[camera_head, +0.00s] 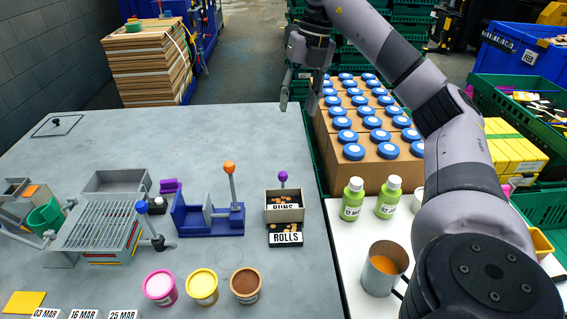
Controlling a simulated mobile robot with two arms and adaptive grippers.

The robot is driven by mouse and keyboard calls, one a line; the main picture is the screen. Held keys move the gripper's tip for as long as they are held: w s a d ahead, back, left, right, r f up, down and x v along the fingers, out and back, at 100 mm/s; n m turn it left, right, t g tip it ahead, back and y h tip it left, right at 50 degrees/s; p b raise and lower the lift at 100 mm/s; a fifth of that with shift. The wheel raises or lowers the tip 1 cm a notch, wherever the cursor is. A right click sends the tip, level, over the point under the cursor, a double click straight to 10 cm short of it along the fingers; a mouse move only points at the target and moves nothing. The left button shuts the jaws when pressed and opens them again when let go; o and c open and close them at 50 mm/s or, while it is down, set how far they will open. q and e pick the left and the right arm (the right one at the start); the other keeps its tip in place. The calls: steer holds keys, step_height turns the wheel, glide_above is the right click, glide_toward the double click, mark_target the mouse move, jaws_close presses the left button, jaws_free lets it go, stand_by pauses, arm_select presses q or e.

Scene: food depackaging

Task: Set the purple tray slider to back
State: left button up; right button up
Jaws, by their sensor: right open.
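A small grey tray (271,209) with brown pieces in it stands right of the table's middle. A purple ball knob (283,176) rises on a short stalk at its back. The tray's front label seems to read "BUNS". A dark block labelled "ROLLS" (286,239) sits directly in front of it, with brown pieces on top. My right gripper (298,100) is open and empty, raised beyond the tray near the table's far right corner, fingers pointing down. It is clear of the knob. My left gripper is out of view.
A blue fixture with an orange-knobbed lever (229,168) stands left of the tray. Three tubs (202,287) stand in front. Boxes with blue-lidded jars (354,152) and green bottles (352,199) stand right. The table behind the tray is clear.

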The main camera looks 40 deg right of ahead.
arm_select(q)
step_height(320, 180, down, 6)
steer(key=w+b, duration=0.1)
steer(key=b, duration=0.4)
arm_select(e)
steer(key=a+f, duration=0.1)
steer(key=f, duration=0.5)
steer(key=w+a+f, duration=0.1)
steer(key=f, duration=0.6)
steer(key=a+f, duration=0.1)
steer(key=f, duration=0.5)
steer(key=shift+w+f, duration=0.2)
steer(key=shift+f, duration=0.15)
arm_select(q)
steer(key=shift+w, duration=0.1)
arm_select(e)
steer(key=shift+c, duration=0.2)
steer(key=shift+d, duration=0.1)
jaws_close()
